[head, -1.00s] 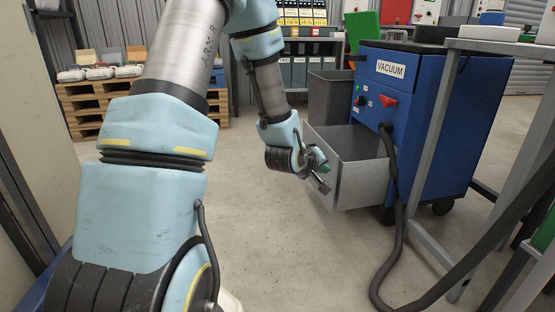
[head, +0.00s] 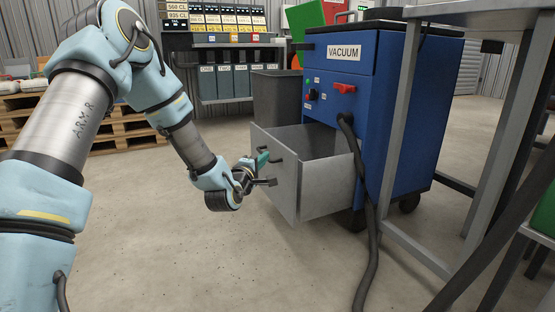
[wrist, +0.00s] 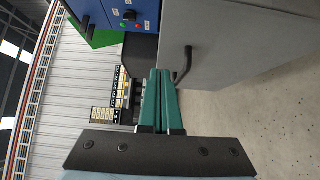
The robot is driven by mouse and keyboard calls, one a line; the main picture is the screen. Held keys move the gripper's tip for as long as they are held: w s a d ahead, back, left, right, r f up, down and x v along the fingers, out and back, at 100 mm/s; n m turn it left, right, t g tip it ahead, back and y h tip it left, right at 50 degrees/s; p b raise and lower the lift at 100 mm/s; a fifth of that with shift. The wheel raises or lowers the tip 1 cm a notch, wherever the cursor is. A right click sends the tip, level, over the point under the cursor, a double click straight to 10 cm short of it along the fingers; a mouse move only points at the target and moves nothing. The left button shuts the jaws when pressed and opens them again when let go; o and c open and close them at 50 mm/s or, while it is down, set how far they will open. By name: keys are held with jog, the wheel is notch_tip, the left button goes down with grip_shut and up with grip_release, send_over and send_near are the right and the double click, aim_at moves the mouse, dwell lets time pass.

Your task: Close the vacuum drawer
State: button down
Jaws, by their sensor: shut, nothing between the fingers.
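The blue vacuum cabinet (head: 340,58) stands right of centre in the head view. Its grey metal drawer (head: 328,186) is pulled out low on the left side, with its front panel towards my gripper. My gripper (head: 264,160) is at the outer face of that panel, its green fingers pressed together and empty. In the wrist view the shut fingers (wrist: 162,74) point past the panel (wrist: 225,50). The dark bar handle (wrist: 184,64) is just right of the fingertips, beside them and not between them. I cannot tell whether the fingers touch the panel.
A dark hose (head: 367,230) hangs from the vacuum to the floor. A grey bin (head: 277,98) stands behind the drawer. A metal table frame (head: 405,110) is at the right, and wooden pallets (head: 120,130) are at the back left. The floor in front is clear.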

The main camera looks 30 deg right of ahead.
aim_at(285, 148)
jog(key=d+b, duration=0.1)
jog(key=w+d, duration=0.1)
jog(key=d, duration=0.1)
jog(key=d+b, duration=0.1)
jog(key=d, duration=0.1)
jog(key=shift+w+d+f+b, duration=0.2)
jog(key=shift+w+b, duration=0.05)
jog(key=shift+b, duration=0.1)
jog(key=shift+d+r, duration=0.15)
jog(key=shift+d, duration=0.45)
jog(key=shift+s, duration=0.1)
